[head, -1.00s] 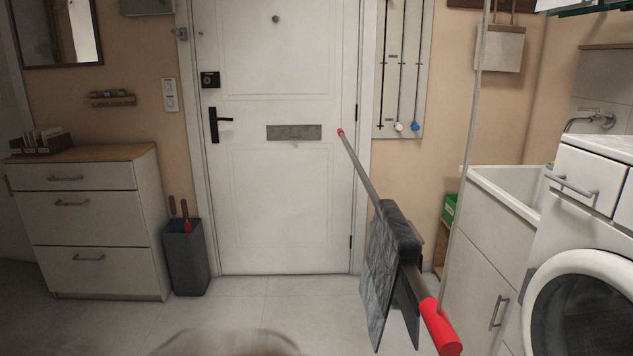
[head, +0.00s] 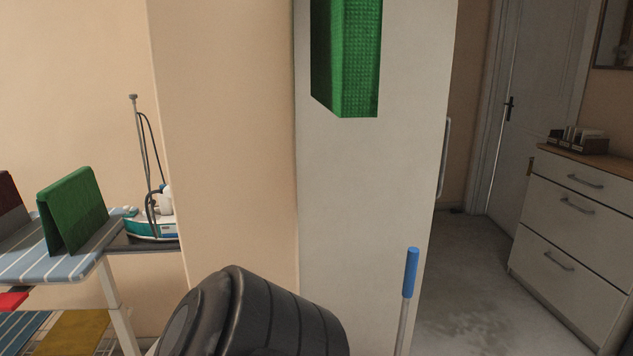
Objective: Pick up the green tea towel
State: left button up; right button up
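Two green cloths are in view, and I cannot tell which is the tea towel. One green cloth (head: 73,209) stands folded like a tent on the striped ironing board (head: 60,255) at the left. Another green textured cloth (head: 347,60) hangs folded in front of the tall white panel (head: 390,180) at the top centre. Its upper part is cut off by the frame edge, so what it hangs on is hidden. Neither of my grippers is in view.
A steam iron (head: 153,225) is at the board's right end. A dark ribbed rounded object (head: 265,315) fills the bottom centre. A blue-handled pole (head: 411,272) stands right of it. A drawer chest (head: 570,235) is at the right, with clear floor (head: 465,300) before it.

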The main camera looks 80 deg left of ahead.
aim_at(73, 208)
jog(key=u, duration=5.5)
jog(key=i, duration=2.6)
jog(key=z, duration=0.3)
